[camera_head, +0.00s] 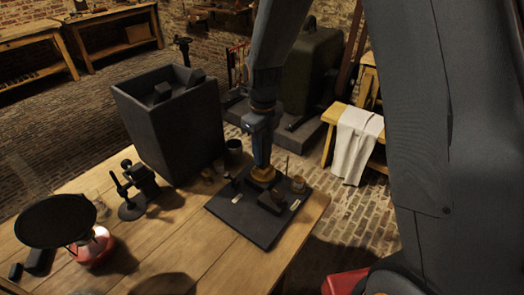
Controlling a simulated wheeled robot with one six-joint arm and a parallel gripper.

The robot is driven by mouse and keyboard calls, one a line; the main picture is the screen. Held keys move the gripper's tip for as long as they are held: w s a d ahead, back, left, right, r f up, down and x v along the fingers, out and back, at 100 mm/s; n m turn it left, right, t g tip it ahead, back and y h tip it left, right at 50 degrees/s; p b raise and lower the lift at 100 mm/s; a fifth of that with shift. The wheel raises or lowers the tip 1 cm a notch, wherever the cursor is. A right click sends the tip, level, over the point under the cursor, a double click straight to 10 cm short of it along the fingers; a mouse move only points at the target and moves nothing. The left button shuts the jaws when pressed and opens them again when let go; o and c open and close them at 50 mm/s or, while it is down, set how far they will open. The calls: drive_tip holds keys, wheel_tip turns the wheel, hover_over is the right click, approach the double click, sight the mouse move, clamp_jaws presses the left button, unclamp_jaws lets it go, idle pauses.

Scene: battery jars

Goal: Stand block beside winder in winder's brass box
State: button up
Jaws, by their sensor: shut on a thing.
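My gripper (262,180) points down at the end of my arm, low over a dark flat board (258,231) on the wooden table. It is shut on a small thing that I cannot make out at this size. A brass-coloured part (263,172) shows at the gripper's lower end; I cannot tell whether it belongs to the gripper. A small dark brown block-like thing (271,202) lies on the board just in front of the gripper. Small pale pieces lie beside it. I cannot clearly identify the winder or its brass box.
A black clamp-like device (135,190) and a black disc on a red base (57,221) stand left.

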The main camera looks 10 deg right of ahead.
drive_tip(key=shift+f, duration=1.55)
idle(1.4)
drive_tip(key=o, duration=1.3)
drive_tip(key=shift+o, duration=0.2)
wheel_tip(320, 180, up, 8)
drive_tip(key=b, duration=0.2)
drive_tip(key=shift+f, duration=0.1)
